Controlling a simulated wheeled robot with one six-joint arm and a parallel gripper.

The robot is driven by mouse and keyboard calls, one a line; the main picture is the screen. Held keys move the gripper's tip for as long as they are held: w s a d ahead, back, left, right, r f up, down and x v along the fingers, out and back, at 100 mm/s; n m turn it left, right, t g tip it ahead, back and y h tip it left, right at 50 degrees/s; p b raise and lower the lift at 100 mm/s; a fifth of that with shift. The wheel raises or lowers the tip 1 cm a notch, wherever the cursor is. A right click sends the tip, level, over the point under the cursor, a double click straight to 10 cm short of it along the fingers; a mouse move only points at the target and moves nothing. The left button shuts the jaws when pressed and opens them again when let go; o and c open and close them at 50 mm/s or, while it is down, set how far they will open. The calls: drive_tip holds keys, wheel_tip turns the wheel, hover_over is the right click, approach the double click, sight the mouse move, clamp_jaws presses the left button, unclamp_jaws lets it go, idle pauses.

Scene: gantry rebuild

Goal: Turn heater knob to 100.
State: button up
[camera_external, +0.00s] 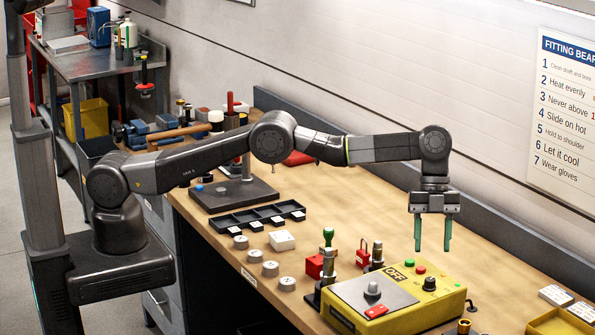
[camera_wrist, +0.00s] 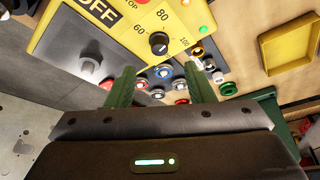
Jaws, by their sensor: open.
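The yellow heater box (camera_external: 445,297) stands at the front of the bench, with a grey panel and a black "OFF" label on it. Its black heater knob (camera_external: 430,284) is on the top face at the right. In the wrist view the knob (camera_wrist: 158,42) sits beside the printed marks 60, 80 and 100; I cannot tell surely which its pointer faces. My gripper (camera_external: 433,248) points down above the knob, apart from it. Its two green fingers are spread and empty, and they show below the knob in the wrist view (camera_wrist: 161,82).
A red switch (camera_external: 377,311) and a grey post (camera_external: 372,289) are on the box's panel. Metal posts, a red padlock (camera_external: 363,255) and a green-handled stamp (camera_external: 328,238) stand close at the left. A yellow tray (camera_external: 562,322) lies right. Bench behind the gripper is clear.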

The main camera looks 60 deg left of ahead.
drive_tip(key=n+t+y+b, duration=0.3)
drive_tip(key=n+t+b, duration=0.3)
drive_tip(key=n, duration=1.6)
approach(430, 279)
drive_tip(key=shift+t, duration=0.6)
drive_tip(key=p+x, duration=0.1)
drive_tip(key=x, duration=0.2)
drive_tip(key=p+x, duration=0.1)
drive_tip(key=x, duration=0.1)
drive_tip(key=s+p+x, duration=0.1)
drive_tip(key=x, duration=0.2)
drive_tip(key=shift+w+f, duration=0.2)
drive_tip(key=shift+f, duration=0.3)
drive_tip(key=c, duration=1)
